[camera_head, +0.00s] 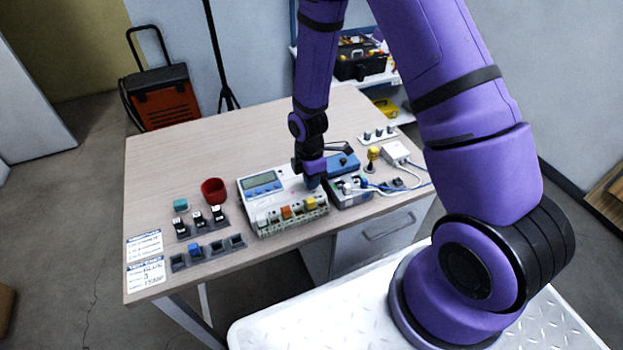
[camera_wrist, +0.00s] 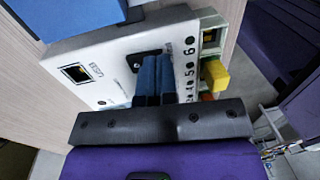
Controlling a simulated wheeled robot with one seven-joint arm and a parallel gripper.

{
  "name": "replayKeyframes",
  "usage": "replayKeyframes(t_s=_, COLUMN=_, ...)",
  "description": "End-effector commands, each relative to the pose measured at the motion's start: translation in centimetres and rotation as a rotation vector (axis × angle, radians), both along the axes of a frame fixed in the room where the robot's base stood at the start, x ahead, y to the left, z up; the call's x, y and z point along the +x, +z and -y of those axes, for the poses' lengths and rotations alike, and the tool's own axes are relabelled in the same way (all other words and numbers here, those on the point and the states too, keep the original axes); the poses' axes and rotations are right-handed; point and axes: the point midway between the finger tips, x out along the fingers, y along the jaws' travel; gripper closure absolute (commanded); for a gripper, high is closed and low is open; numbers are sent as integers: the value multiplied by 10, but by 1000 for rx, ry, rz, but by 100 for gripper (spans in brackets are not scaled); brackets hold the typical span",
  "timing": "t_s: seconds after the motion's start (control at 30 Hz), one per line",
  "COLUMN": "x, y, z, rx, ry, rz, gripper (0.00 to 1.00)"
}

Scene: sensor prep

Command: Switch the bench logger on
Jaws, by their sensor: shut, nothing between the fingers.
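The bench logger (camera_head: 262,207) is a white box with a blue-grey display (camera_head: 262,184), standing near the table's front edge. My gripper (camera_head: 312,184) is at the logger's right end, pointing down. In the wrist view its two blue fingers (camera_wrist: 155,62) are shut together with nothing between them. The logger's white face (camera_wrist: 108,58) lies under them. A black switch plate (camera_wrist: 138,60) shows at the fingertips and is partly hidden by them. I cannot tell the switch's position or whether the fingers touch it. The display text is too small to read.
Orange and yellow plugs (camera_head: 310,203) sit along the logger's front. A blue box (camera_head: 345,163) and a grey device with cables (camera_head: 349,196) stand close on the right. A red cup (camera_head: 213,190) and small racks are on the left. The table's back left is clear.

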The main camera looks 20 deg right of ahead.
Motion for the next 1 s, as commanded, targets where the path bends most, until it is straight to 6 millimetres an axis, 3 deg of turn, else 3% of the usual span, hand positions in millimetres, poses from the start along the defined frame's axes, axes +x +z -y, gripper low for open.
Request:
replayKeyframes(t_s=0.37, x=-1, y=-4, z=0, rx=0, ry=1, rz=-2, gripper=100)
replayKeyframes(t_s=1.0, x=14, y=2, z=0, rx=0, ry=0, rz=0, gripper=100)
